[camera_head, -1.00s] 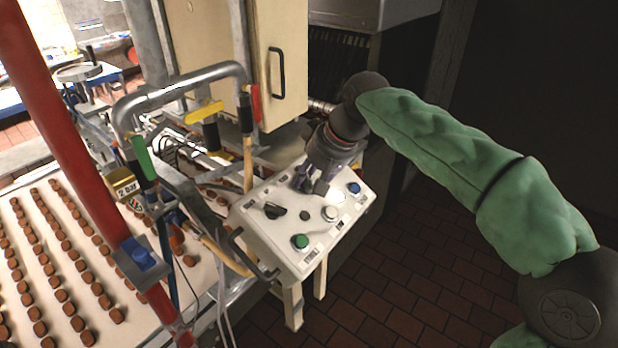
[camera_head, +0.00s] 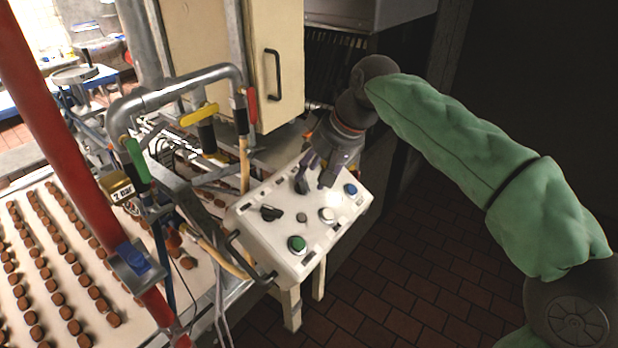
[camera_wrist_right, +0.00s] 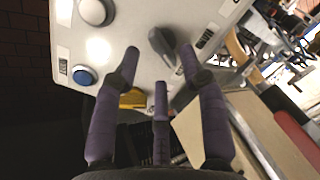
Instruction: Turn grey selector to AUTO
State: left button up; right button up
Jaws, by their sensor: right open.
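The white control panel (camera_head: 262,238) has a grey selector (camera_head: 301,184) near its far edge. The selector also shows in the right wrist view (camera_wrist_right: 162,42), with its lever lying at a slant. Its label is too small to read. My right gripper (camera_head: 318,172) is just above and beside the selector, and partly overlaps the panel's far edge. In the wrist view the purple fingers (camera_wrist_right: 159,64) are spread, with the selector ahead between the two front fingertips. They appear apart from it. My left gripper is not in view.
The panel also carries a black selector (camera_head: 271,213), a green button (camera_head: 296,243), a white button (camera_head: 327,215) and a blue button (camera_head: 350,190). A cream cabinet (camera_head: 277,60) and bent pipe (camera_head: 180,90) stand behind. A red post (camera_head: 75,150) crosses the left. Floor at right is open.

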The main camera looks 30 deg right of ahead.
jog(key=v, duration=0.9)
jog(key=shift+d+f, duration=0.1)
